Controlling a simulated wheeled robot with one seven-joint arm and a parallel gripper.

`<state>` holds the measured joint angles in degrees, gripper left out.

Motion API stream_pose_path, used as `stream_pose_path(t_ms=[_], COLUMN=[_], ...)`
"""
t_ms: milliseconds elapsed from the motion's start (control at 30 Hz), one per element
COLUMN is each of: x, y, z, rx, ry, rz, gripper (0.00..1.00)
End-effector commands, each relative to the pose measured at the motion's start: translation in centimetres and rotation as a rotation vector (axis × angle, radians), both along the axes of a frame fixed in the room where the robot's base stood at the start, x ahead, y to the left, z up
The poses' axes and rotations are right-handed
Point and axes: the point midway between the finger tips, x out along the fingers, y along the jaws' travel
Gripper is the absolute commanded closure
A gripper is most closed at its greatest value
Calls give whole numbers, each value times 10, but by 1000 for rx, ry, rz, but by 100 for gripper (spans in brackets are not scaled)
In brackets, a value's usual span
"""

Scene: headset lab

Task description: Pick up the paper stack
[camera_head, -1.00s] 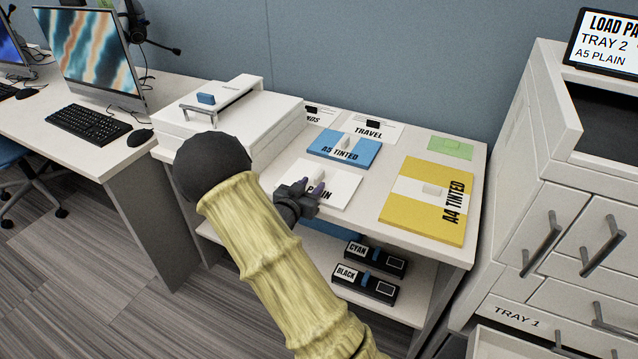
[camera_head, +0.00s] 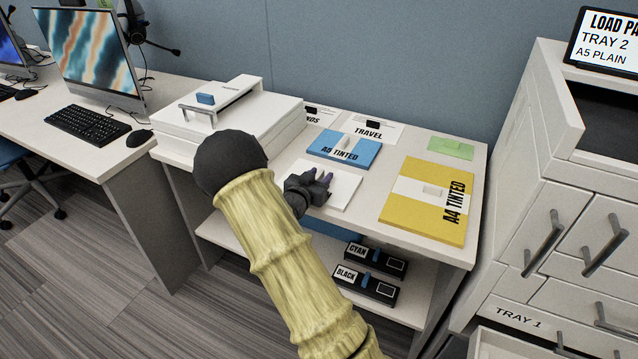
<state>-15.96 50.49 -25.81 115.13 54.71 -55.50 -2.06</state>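A white paper stack (camera_head: 343,190) lies on the table, left of the yellow stack. In the earlier frame, part of its black lettering reads "...AIN" and a pale raised tab shows on it; both are hidden behind my gripper now. My gripper (camera_head: 325,178) is over the left and middle part of this stack, with its fingers at the place of the tab. I cannot tell whether the fingers are closed on the tab. The stack appears to rest flat on the table.
A blue "A5 TINTED" stack (camera_head: 343,148) lies just behind, and a yellow "A4 TINTED" stack (camera_head: 428,205) to the right. A white machine (camera_head: 230,125) stands close on the left. A grey cabinet (camera_head: 545,190) with a "TRAY 2 A5 PLAIN" screen (camera_head: 608,45) stands at the right.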

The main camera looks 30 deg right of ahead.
Motion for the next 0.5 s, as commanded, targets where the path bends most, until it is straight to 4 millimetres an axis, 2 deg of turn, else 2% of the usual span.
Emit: stream_pose_path(t_ms=[67,200,267,500], x=[0,0,0,0], y=[0,0,0,0], z=[0,0,0,1], rx=[0,0,0,-1], ry=[0,0,0,-2], rz=[0,0,0,0], gripper=[64,91,100,100])
